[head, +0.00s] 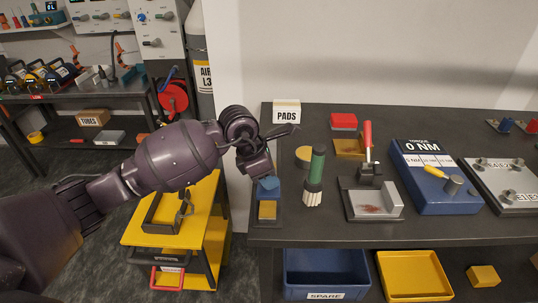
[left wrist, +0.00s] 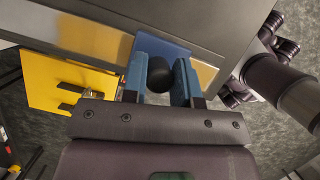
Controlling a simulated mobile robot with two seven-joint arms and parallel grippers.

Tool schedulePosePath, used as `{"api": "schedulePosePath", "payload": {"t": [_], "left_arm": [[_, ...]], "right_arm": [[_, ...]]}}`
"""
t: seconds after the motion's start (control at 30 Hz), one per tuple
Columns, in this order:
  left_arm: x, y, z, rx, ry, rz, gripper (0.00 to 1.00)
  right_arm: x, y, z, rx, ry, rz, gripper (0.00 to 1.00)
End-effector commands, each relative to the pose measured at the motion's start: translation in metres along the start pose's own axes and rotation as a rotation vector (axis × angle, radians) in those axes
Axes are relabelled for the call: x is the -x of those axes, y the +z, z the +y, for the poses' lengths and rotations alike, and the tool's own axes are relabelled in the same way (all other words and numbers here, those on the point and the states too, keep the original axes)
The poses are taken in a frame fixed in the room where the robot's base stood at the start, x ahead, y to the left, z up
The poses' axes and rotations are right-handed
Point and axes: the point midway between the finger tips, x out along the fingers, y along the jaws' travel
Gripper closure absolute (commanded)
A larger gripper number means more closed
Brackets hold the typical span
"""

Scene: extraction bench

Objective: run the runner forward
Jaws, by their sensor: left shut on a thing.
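The runner looks like a blue block (head: 264,194) on a narrow grey track (head: 277,217) at the bench's left end. Yellow surfaces show on the track; one is just in front of the runner in the head view. In the left wrist view, the runner's blue top (left wrist: 165,46) carries a round black knob (left wrist: 160,73). My left gripper (head: 267,181) reaches down over the runner from the left. Its blue fingers (left wrist: 160,82) are shut on the knob, one on each side. In the head view the gripper hides the knob and the track's far part. My right gripper is not in view.
A green-handled brush (head: 316,168) stands to the right of the track. Beyond it are a grey tray (head: 378,205) and a blue torque unit (head: 435,190). A PADS box (head: 287,112) sits behind. A yellow cart (head: 181,229) stands left of the bench.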

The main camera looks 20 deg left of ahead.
Motion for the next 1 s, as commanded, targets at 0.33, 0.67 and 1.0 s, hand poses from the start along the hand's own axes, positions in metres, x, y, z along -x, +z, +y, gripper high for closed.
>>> {"api": "schedulePosePath", "payload": {"t": [0.33,0.67,1.0], "left_arm": [[0.005,-0.008,-0.046,0.000,0.003,-0.001,1.00],[0.004,-0.009,-0.052,0.000,-0.001,0.000,1.00],[0.004,-0.009,-0.051,0.000,0.000,-0.001,0.47]], "right_arm": [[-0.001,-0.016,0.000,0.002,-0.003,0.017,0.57],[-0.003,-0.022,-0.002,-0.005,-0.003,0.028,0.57],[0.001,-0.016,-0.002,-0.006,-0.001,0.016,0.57]]}}
